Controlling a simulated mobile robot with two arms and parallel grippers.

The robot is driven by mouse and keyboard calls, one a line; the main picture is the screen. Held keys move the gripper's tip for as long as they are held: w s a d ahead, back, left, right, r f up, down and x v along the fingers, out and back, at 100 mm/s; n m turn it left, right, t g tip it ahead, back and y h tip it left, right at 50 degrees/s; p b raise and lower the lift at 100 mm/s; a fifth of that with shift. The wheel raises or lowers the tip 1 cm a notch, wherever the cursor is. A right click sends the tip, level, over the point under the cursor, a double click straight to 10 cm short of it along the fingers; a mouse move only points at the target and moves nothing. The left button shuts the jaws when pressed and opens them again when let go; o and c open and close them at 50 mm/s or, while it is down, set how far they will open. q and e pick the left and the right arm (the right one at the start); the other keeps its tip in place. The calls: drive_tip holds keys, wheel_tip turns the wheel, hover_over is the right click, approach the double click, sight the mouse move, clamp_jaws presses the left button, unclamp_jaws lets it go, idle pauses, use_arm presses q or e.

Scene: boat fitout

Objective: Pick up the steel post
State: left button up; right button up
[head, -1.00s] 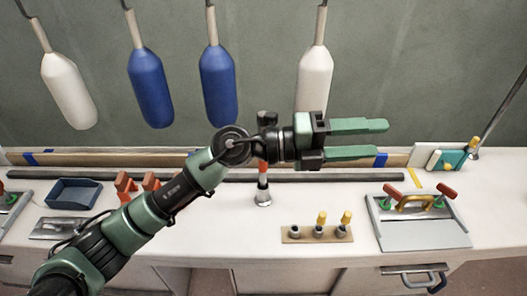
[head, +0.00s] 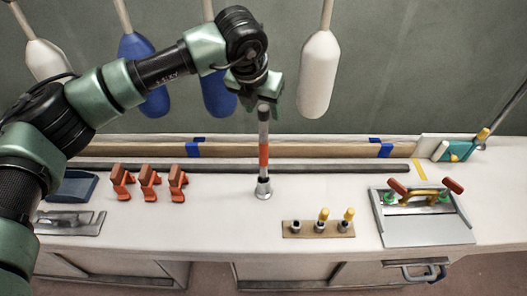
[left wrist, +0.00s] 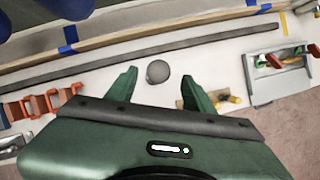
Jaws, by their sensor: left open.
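The steel post (head: 264,130) stands upright on the bench, with an orange-red band and a flared silver foot. My left gripper (head: 256,101) points down at the post's top, its jaws open and empty. In the left wrist view, the post's round grey top (left wrist: 158,71) shows between and slightly beyond the open green fingertips of my left gripper (left wrist: 160,80). The post's shaft is hidden beneath its top there. I cannot tell whether either finger touches it. My right gripper is not in view.
Orange clamps (head: 150,183) stand to the left and a wooden block with several pegs (head: 318,229) to the front right. A grey plate with handles (head: 425,228) lies farther right. A dark bar (head: 330,168) runs behind the post. Blue and white fenders (head: 317,80) hang behind.

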use_arm(q)
drive_tip(key=p+x, duration=0.1)
drive_tip(key=x, duration=0.1)
drive_tip(key=w+p+x, duration=0.1)
drive_tip(key=x, duration=0.2)
drive_tip(key=shift+a+r, duration=0.1)
drive_tip(key=shift+r, duration=0.05)
clamp_jaws()
idle(1.2)
